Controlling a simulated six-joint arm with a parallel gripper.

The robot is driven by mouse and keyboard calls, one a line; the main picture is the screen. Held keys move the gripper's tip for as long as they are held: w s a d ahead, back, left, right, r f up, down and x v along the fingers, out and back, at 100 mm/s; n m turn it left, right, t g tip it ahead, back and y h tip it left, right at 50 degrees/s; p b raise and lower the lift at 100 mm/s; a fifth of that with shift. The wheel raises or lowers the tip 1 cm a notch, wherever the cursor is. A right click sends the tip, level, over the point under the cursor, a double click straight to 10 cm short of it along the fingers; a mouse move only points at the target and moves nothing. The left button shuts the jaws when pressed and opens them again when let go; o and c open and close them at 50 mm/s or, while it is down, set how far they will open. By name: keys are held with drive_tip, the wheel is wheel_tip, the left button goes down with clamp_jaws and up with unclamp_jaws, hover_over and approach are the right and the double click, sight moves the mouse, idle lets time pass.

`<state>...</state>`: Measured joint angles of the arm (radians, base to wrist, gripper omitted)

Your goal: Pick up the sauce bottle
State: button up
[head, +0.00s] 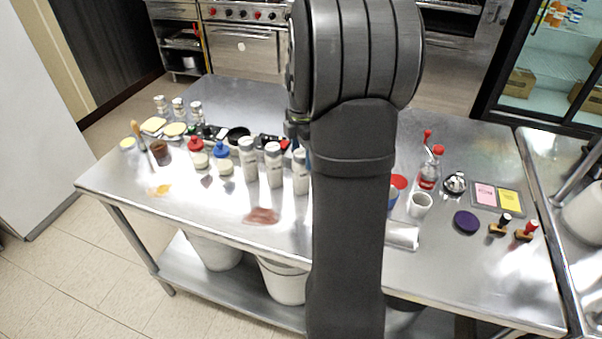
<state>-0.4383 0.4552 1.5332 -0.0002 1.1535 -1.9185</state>
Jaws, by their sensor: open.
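I cannot tell for sure which item is the sauce bottle. A bottle-like item with a red pointed top (428,172) stands on the steel table (420,275), right of my arm in the head view. Left of my arm stand a red-topped container (199,158), a blue-topped container (225,167) and several pale cylindrical bottles or shakers (274,168). My own arm fills the middle of the view and hides my gripper, along with the part of the table behind it.
A white cup (419,204), a purple disc (466,222), two stamp-like items (526,231) and a tray with pink and yellow cards (510,199) are on the right. A reddish smear (261,216) lies at the front. The table's front left is mostly clear.

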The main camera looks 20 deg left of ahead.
drive_tip(key=shift+s+a+f, duration=0.1)
drive_tip(key=shift+f, duration=1.4)
drive_tip(key=shift+s+a+f, duration=0.1)
drive_tip(key=shift+f, duration=1.4)
drive_tip(key=c, duration=1.2)
